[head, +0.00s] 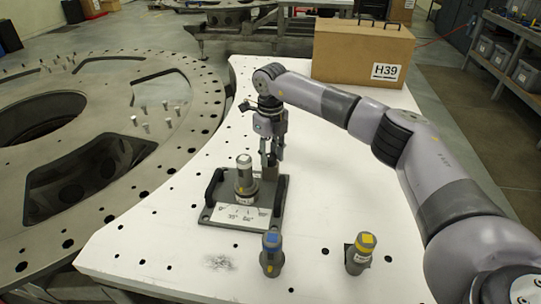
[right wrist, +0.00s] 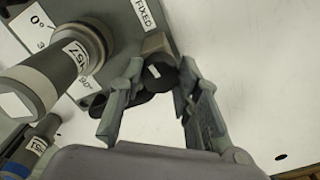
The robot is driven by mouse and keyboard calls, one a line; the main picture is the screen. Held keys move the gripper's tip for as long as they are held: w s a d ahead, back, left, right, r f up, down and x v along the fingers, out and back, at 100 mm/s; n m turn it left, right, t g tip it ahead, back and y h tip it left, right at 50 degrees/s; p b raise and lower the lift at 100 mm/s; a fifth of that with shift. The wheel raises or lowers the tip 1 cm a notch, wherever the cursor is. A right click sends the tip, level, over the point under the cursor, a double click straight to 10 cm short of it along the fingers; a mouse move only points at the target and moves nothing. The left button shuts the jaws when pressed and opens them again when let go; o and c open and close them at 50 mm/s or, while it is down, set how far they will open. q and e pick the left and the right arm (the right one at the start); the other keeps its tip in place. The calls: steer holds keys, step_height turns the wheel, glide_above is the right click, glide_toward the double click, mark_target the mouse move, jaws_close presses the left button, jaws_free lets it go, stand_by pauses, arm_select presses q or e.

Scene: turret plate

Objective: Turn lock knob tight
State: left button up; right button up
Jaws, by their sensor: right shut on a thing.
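The angle fixture (head: 232,217) is a grey plate with a white degree scale and two black side handles, on the white table. A grey cylinder (head: 245,175) with a white label and pale top stands upright in it; it also shows in the right wrist view (right wrist: 40,75). My right gripper (head: 271,160) points down at the fixture's back right. In the right wrist view its fingers (right wrist: 160,80) are shut on a small dark round knob (right wrist: 158,72) at the fixture's edge. The knob is mostly hidden in the head view. My left gripper is not in view.
A blue-topped cylinder (head: 271,255) and a yellow-topped cylinder (head: 360,254) stand in front of the fixture. A cardboard box (head: 345,52) marked H39 stands at the back. A large round metal plate (head: 190,110) with bolts lies left. The table right of the fixture is clear.

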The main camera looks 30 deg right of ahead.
mark_target(271, 156)
steer(key=shift+w+r+m, duration=0.1)
steer(key=shift+m, duration=0.6)
steer(key=o, duration=1.1)
steer(key=shift+o, duration=0.2)
step_height(271, 156, up, 12)
stand_by(0.3)
